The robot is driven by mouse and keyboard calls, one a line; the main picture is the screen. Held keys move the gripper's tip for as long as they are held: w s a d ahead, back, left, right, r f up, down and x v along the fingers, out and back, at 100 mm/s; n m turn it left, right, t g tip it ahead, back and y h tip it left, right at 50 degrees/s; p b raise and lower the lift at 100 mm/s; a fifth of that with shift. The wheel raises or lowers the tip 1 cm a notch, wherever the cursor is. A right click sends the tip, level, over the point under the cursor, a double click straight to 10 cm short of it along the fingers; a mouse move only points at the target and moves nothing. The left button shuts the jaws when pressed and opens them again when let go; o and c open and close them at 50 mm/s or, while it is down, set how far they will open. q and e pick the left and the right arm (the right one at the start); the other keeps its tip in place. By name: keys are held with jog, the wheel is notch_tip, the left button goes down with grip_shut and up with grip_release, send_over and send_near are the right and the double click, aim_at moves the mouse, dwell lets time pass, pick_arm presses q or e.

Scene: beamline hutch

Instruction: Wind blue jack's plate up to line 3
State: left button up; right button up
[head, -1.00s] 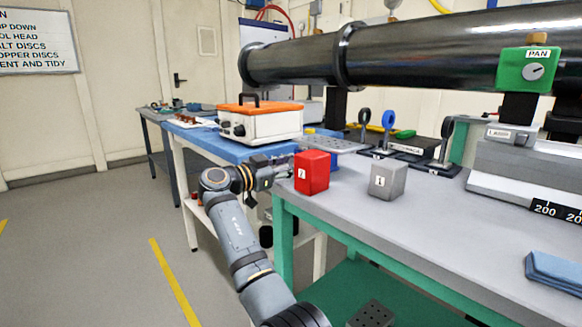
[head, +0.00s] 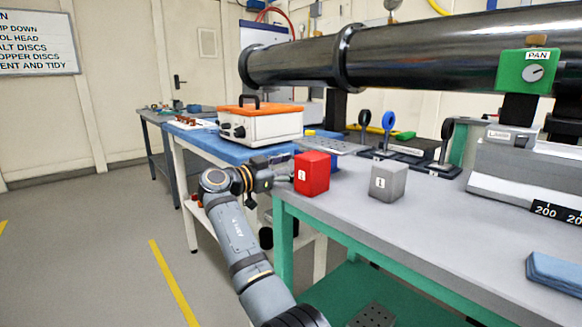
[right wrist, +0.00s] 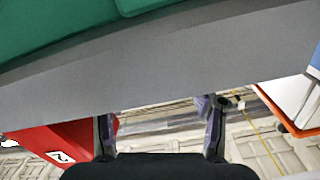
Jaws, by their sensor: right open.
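My right gripper (head: 284,166) is just left of a red block (head: 312,173) with a white label, at the bench's left end. In the right wrist view its two fingers (right wrist: 160,128) are apart with nothing between them, and the red block (right wrist: 60,141) is beside the left finger. A bit of blue (head: 335,160) shows behind the red block in the head view. I cannot tell whether it is the blue jack. No plate or line 3 can be made out. My left gripper is not in view.
A grey block (head: 387,181) stands right of the red one. An orange-topped white case (head: 262,123) is on the blue-topped bench behind. A black tube (head: 420,48) runs above the grey bench (head: 440,215).

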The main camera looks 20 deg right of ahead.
notch_tip(320, 180, up, 10)
dwell(0.4)
